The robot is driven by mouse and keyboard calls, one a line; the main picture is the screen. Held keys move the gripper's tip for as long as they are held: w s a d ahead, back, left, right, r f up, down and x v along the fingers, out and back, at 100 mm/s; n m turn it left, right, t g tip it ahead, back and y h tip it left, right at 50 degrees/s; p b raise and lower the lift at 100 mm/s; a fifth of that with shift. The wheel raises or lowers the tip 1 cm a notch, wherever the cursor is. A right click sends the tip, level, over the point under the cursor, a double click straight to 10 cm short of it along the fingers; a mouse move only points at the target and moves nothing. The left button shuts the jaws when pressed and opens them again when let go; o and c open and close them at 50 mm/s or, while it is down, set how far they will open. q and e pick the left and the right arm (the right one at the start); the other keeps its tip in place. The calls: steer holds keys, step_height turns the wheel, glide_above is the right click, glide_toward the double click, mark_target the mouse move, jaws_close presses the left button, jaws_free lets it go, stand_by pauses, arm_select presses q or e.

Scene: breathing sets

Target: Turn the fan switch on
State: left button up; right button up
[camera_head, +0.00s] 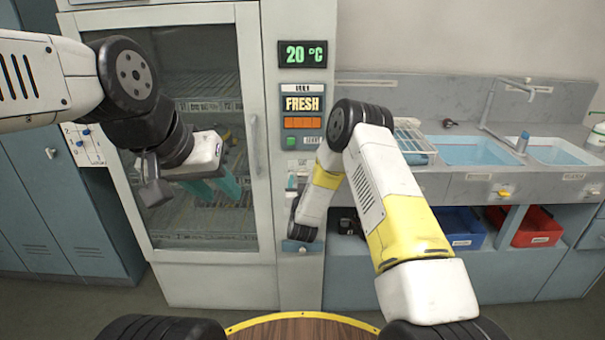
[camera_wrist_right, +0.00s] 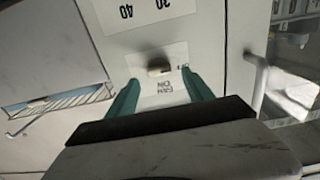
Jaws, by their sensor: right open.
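The fan switch (camera_wrist_right: 158,69) is a small pale lever on a white plate in the right wrist view. A label on that plate shows upside down and seems to read FAN. My right gripper (camera_wrist_right: 161,80) is open, its teal fingers on either side of the plate, with the lever just beyond and between the tips. I cannot tell whether they touch the panel. In the head view my right arm covers most of the switch area. My left gripper (camera_head: 214,187) is open and empty in front of the glass cabinet door.
The cabinet's glass door (camera_head: 205,225) has a vertical handle (camera_head: 254,145). A sink counter (camera_head: 470,187) stands at right, with blue (camera_head: 455,225) and red (camera_head: 535,232) bins below.

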mark_target(303, 175)
steer(key=shift+w, duration=1.3)
jaws_close()
